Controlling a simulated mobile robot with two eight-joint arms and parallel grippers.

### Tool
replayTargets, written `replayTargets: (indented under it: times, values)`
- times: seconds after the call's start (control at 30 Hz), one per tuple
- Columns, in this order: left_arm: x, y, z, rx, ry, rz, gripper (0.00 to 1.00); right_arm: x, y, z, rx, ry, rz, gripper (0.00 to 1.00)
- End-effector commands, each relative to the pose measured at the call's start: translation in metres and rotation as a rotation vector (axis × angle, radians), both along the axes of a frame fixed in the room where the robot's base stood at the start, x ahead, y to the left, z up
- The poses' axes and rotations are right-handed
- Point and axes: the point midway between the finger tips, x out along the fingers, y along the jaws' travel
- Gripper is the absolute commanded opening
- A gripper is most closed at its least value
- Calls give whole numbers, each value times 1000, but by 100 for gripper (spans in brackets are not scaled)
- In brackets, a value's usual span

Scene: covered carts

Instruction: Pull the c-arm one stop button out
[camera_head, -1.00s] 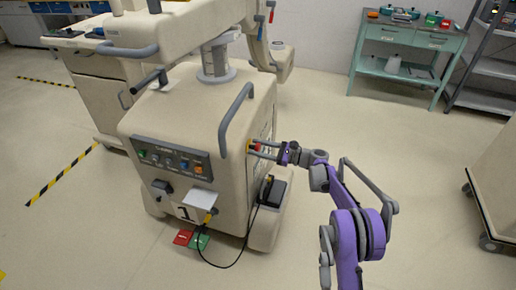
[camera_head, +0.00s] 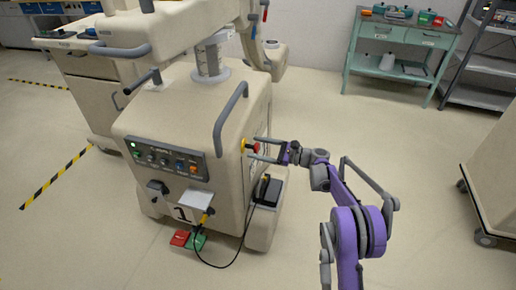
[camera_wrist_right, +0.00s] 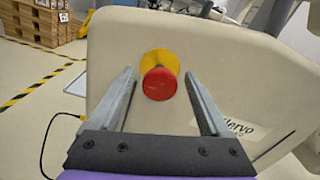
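The c-arm one base (camera_head: 185,110) is a beige cart marked 1. Its stop button (camera_head: 256,147) is a red knob on a yellow collar, on the cart's right side. In the right wrist view the red knob (camera_wrist_right: 160,84) stands in front of its yellow collar (camera_wrist_right: 160,60). My right gripper (camera_head: 259,149) is open beside the button. In the right wrist view its fingers (camera_wrist_right: 160,78) are spread with the knob centred between them and clear gaps on both sides. My left gripper is not in view.
A control panel (camera_head: 165,158) with a lit green lamp is on the cart's front. A grey handle (camera_head: 230,118) stands above the button. A black cable (camera_head: 240,240) hangs to the floor by red and green pedals (camera_head: 196,242). A green table (camera_head: 405,45) stands behind; the middle floor is free.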

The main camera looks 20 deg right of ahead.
Motion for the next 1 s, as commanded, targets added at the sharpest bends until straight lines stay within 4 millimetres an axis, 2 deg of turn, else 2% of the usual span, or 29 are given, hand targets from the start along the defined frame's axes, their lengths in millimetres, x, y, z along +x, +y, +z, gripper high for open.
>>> replayTargets:
  times: [0.23, 0.7, 0.8, 1.0]
  values:
    - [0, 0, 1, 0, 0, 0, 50, -4, -7, 0, 0, 0, -2, 81]
    - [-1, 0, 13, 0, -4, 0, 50, -51, -77, 1, 0, 0, -2, 81]
    - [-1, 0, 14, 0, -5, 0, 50, -57, -85, 0, 0, 0, -2, 81]
    - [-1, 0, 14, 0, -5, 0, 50, -61, -90, 0, 0, 0, 0, 81]
